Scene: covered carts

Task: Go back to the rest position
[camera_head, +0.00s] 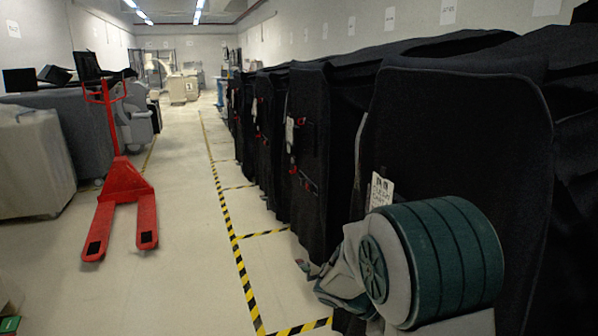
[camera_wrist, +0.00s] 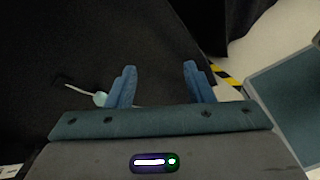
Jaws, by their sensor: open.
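My gripper (camera_wrist: 159,70) shows in the wrist view with its two blue fingers spread apart and nothing between them. Black cart cover fabric (camera_wrist: 90,35) fills most of the view beyond the fingers; the distance to it is hard to tell. In the head view my arm is folded at the lower right, in front of the nearest covered cart (camera_head: 455,125). The gripper's fingers cannot be made out clearly there. A small pale round tag or knob (camera_wrist: 100,99) on a cord lies against the black fabric, left of the fingers.
A row of black covered carts (camera_head: 310,140) runs along the right. Yellow-black floor tape (camera_head: 232,235) marks their bays. A red pallet jack (camera_head: 122,185) stands at left, near a pale covered block (camera_head: 32,160). The floor aisle between is clear.

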